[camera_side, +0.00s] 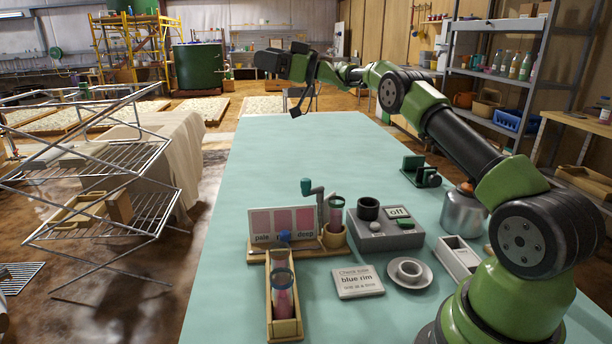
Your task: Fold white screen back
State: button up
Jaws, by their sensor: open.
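A white screen (263,226) with pink swatches stands upright on a wooden base (318,250) near the middle of the table. Its lettering reads "pale" and "deep", with the middle word partly hidden by a blue knob (285,237). A grey crank with a teal knob (307,187) rises at the screen's right end. My gripper (296,111) is open and empty, high above the table and well behind the screen. It is far from the screen and small in view, with its fingers hard to make out.
A jar of pink liquid (283,300) lies in a wooden trough (270,328) in front. Another jar (336,212) stands in a wooden cup right of the screen. The far table is clear.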

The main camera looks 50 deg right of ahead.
jog(key=w+d+m+h, duration=0.2)
jog(key=d+m+h, duration=0.6)
jog(key=m+h, duration=0.45)
jog(key=m+g+y, duration=0.4)
jog(key=g, duration=1.4)
send_over(306, 180)
notch_tip(306, 180, down, 13)
jog(key=shift+f+n+h, duration=0.2)
jog(key=shift+n+h, duration=0.05)
notch_tip(306, 180, down, 9)
jog(key=shift+f, duration=0.2)
jog(key=c, duration=0.9)
